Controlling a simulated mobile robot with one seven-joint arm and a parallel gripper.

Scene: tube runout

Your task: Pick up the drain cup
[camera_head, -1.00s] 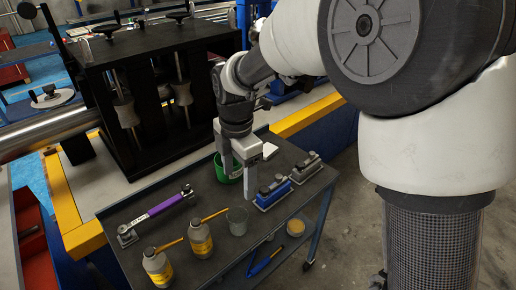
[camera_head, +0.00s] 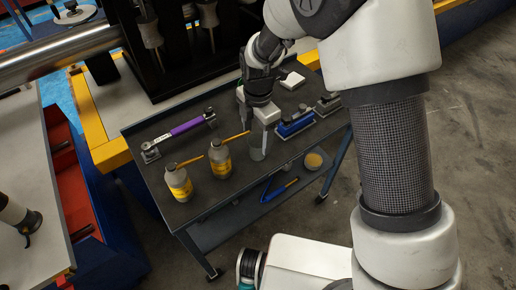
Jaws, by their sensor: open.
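A clear grey cup (camera_head: 257,152), which I take to be the drain cup, stands upright near the front edge of the dark cart top (camera_head: 190,153). My gripper (camera_head: 253,124) is open and points down at the cup. One finger is by the cup's far left side, and the other overlaps its right side in the picture. I cannot tell whether the fingers touch the cup or how deep they reach. The gripper hides part of the cup's rim. A green container is almost wholly hidden behind the gripper.
Two grey bottles with yellow labels and spouts (camera_head: 179,183) (camera_head: 220,160) stand left of the cup. A blue-bodied tool (camera_head: 296,124) and a grey one (camera_head: 328,104) lie to the right. A purple-handled wrench (camera_head: 186,127) lies at the back left. A lower shelf (camera_head: 222,224) holds more items.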

